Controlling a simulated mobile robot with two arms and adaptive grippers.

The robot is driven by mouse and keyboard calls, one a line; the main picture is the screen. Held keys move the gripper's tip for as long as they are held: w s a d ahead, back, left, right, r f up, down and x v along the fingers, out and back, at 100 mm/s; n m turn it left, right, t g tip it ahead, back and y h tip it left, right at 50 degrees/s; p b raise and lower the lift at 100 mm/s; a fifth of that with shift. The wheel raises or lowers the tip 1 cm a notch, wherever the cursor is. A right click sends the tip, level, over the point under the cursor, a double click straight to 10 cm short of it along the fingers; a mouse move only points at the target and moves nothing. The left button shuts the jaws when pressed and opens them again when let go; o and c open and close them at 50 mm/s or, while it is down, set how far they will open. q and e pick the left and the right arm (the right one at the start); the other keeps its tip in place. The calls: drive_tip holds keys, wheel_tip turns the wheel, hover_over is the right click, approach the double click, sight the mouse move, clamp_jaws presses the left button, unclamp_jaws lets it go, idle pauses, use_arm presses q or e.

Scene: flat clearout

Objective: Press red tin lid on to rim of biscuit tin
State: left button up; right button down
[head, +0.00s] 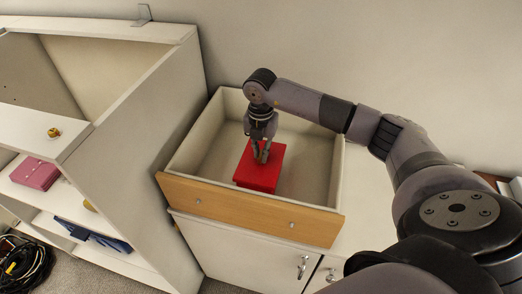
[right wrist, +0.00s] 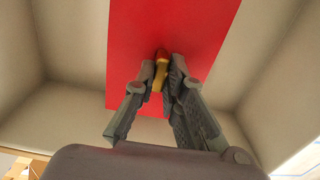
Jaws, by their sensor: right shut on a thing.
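The red tin lid (head: 258,176) is a flat red rectangle inside the open drawer; it also fills the middle of the right wrist view (right wrist: 209,25). I cannot make out the biscuit tin apart from the red piece, nor whether the lid sits flush on a rim. My right gripper (head: 262,157) points down over the red lid. In the right wrist view its fingers (right wrist: 162,75) are shut on a small yellow knob with a red end (right wrist: 158,76), which stands against the red surface. My left gripper is out of view.
The drawer's wooden front (head: 240,209) and pale walls surround the red piece, with bare floor around it. Black cable (head: 25,262) lies at lower left.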

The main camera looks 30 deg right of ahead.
drive_tip(key=shift+f+b, duration=0.75)
drive_tip(key=shift+f, duration=0.25)
drive_tip(key=c, duration=1.6)
unclamp_jaws()
drive_tip(key=shift+o, duration=0.2)
wheel_tip(320, 180, up, 12)
drive_tip(key=shift+f, duration=0.1)
